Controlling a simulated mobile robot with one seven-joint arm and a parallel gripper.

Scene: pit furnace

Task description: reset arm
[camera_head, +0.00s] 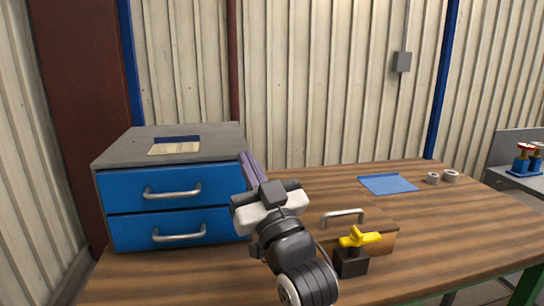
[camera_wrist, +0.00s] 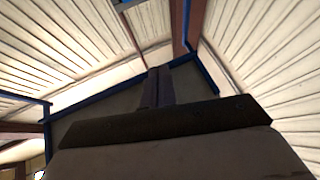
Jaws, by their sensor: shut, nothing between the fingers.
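My gripper (camera_head: 246,157) is raised over the wooden table, in front of the right side of the blue drawer cabinet (camera_head: 165,207) in the head view. Its narrow purple-grey fingers lie together and hold nothing. They also show shut in the wrist view (camera_wrist: 157,74), pointing up toward the walls and roof beams.
A grey-topped cabinet bears a flat paper-like item (camera_head: 174,149). A black block with a yellow top (camera_head: 355,252) stands before the box. A blue sheet (camera_head: 388,184) and two rolls (camera_head: 451,176) lie at the back right.

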